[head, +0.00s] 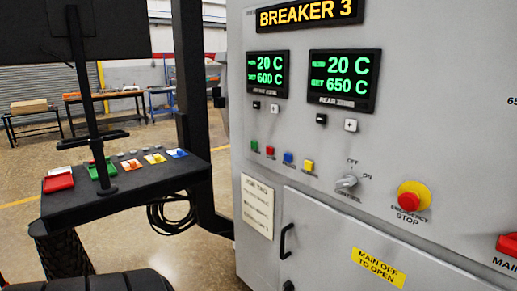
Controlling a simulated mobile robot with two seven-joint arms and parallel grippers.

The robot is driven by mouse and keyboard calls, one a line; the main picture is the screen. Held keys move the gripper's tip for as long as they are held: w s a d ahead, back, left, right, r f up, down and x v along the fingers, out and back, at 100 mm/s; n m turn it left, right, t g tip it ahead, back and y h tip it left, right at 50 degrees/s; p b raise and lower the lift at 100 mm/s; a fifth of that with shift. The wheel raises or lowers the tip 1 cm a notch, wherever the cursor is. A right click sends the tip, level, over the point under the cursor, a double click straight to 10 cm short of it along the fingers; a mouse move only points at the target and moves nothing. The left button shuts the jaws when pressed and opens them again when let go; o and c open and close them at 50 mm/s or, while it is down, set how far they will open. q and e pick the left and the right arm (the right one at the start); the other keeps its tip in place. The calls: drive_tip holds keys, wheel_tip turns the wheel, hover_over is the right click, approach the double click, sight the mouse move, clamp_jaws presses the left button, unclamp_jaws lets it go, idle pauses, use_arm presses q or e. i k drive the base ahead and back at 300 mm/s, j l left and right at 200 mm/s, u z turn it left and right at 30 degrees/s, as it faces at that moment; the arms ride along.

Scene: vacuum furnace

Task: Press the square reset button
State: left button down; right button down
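A grey cabinet panel (400,130) marked BREAKER 3 fills the right half of the head view. On it is a row of small coloured push buttons: green (254,146), red (270,151), blue (288,158) and yellow (308,165). Their labels are too small to read, so I cannot tell which, if any, is the reset button. Small square black and white keys, such as the white plus key (351,125), sit under two green digital displays (345,77). Neither of my grippers is in view.
A rotary control switch (347,183) and a red emergency stop (412,196) on yellow are to the right. A door handle (287,240) projects below. A black sloped console (130,185) with coloured controls and a black post (190,100) stand at left.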

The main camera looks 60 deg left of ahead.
sight(288, 157)
drive_tip(key=j+u, duration=0.1)
drive_tip(key=j, duration=0.45)
drive_tip(key=i+j, duration=0.15)
drive_tip(key=j, duration=0.35)
drive_tip(key=i+j+u, duration=0.15)
drive_tip(key=j, duration=0.4)
drive_tip(key=j+u, duration=0.1)
drive_tip(key=j, duration=0.45)
